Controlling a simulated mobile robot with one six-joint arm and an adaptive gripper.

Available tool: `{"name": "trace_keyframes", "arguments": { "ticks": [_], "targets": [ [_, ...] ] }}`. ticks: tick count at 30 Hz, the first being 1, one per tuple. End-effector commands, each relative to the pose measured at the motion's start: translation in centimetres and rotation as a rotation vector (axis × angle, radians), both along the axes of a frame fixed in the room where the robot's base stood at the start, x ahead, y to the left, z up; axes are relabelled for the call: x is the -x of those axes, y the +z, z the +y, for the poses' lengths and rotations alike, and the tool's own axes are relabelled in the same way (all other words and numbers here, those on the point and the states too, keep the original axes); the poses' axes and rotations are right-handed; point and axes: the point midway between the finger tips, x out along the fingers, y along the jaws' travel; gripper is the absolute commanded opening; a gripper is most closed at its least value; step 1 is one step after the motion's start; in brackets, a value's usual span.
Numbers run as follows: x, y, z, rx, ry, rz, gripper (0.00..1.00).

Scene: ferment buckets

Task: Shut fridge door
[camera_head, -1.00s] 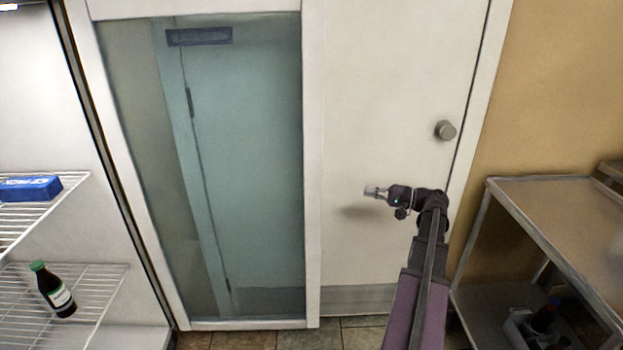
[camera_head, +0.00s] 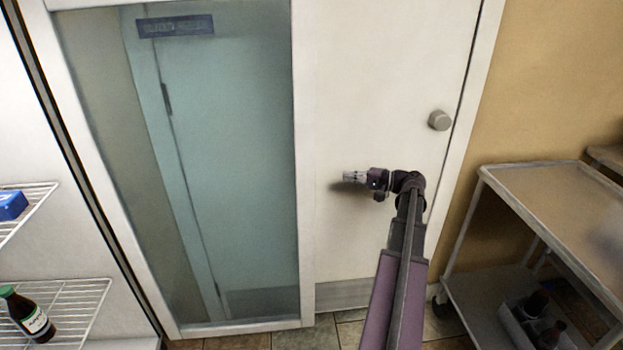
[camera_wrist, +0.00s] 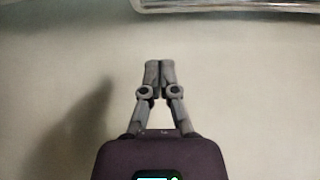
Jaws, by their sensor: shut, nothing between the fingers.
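The fridge door (camera_head: 303,190) is a tall glass panel in a white frame. It stands open, swung out from the fridge interior at the left of the head view. A white room door shows behind it and through its glass. My gripper (camera_head: 346,177) is shut and empty, to the right of the door's free right edge, with its fingers pointing left. A small gap shows between fingertips and frame. In the wrist view the closed fingers (camera_wrist: 159,72) appear over a plain pale surface; I cannot tell which surface it is.
Wire shelves (camera_head: 75,290) at the left hold a dark bottle (camera_head: 28,316) and a blue box (camera_head: 10,205). A metal cart (camera_head: 540,190) with several dark items on its lower shelf stands at the right. A round knob (camera_head: 439,120) is on the white room door (camera_head: 385,80).

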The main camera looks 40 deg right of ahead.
Motion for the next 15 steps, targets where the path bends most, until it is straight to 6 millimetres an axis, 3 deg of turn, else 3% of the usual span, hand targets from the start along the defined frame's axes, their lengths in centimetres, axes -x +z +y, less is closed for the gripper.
{"name": "trace_keyframes", "arguments": {
  "ticks": [15],
  "targets": [
    [-1.0, 0.0, 1.4, 0.0, 0.021, 0.0, 0.0]
  ]
}}
